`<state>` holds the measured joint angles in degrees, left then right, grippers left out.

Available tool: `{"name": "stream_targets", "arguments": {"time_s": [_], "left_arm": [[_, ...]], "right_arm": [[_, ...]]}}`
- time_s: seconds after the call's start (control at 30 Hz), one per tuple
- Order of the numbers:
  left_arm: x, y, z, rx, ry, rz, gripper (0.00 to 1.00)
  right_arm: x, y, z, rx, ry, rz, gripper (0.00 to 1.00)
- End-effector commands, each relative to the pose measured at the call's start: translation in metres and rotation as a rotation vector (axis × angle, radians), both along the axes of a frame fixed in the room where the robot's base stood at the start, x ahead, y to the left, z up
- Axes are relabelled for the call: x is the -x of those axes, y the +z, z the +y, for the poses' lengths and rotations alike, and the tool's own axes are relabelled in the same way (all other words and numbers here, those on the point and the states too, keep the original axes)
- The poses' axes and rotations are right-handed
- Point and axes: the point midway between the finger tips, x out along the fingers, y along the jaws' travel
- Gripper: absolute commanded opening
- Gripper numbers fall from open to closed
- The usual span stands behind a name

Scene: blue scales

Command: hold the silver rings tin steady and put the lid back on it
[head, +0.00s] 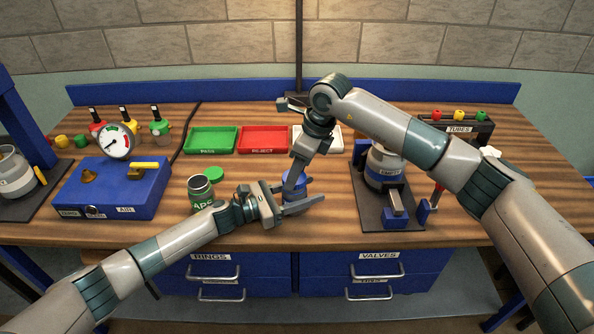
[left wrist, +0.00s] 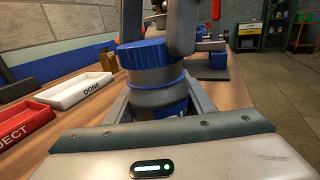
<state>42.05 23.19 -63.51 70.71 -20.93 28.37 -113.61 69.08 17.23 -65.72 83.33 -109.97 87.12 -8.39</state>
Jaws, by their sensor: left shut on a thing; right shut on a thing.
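The rings tin (left wrist: 160,97) is a grey tin with a blue label, upright between the fingers of my left gripper (head: 300,200), which is shut on its body. Its blue lid (left wrist: 146,53) is at the tin's mouth in the left wrist view; I cannot tell if it is fully seated. My right gripper (head: 297,178) comes down from above and is shut on the lid, which shows in the head view (head: 291,179) partly hidden by the fingers. Most of the tin is hidden by the grippers in the head view.
An open green tin (head: 201,194) stands left of my left gripper, with a green lid (head: 213,174) behind it. Green (head: 211,151), red (head: 262,151) and white trays (head: 335,148) lie behind. A gauge box (head: 112,200) is left; a dark stand (head: 372,215) is right.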

Motion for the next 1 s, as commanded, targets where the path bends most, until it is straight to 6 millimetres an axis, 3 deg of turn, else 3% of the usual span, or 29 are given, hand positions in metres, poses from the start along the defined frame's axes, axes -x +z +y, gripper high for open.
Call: {"name": "stream_targets", "arguments": {"time_s": [0.6,0.63,0.73,1.0], "left_arm": [[0.0001,-0.0003,0.0001,0.0,0.0,0.0,0.09],[0.0001,-0.0003,0.0001,0.0,0.0,0.0,0.0],[0.0001,-0.0004,0.0001,0.0,0.0,0.0,0.0],[0.0001,-0.0004,0.0001,-0.001,0.0,0.0,0.0]], "right_arm": [[-0.0001,-0.0105,-0.0001,0.0,-0.001,0.0,0.26],[-0.0001,-0.0107,-0.0001,0.0,-0.001,0.0,0.26],[0.0001,-0.0105,0.0001,0.0,-0.007,0.0,0.26],[0.0017,-0.0105,0.0011,0.005,-0.207,-0.001,0.26]]}}
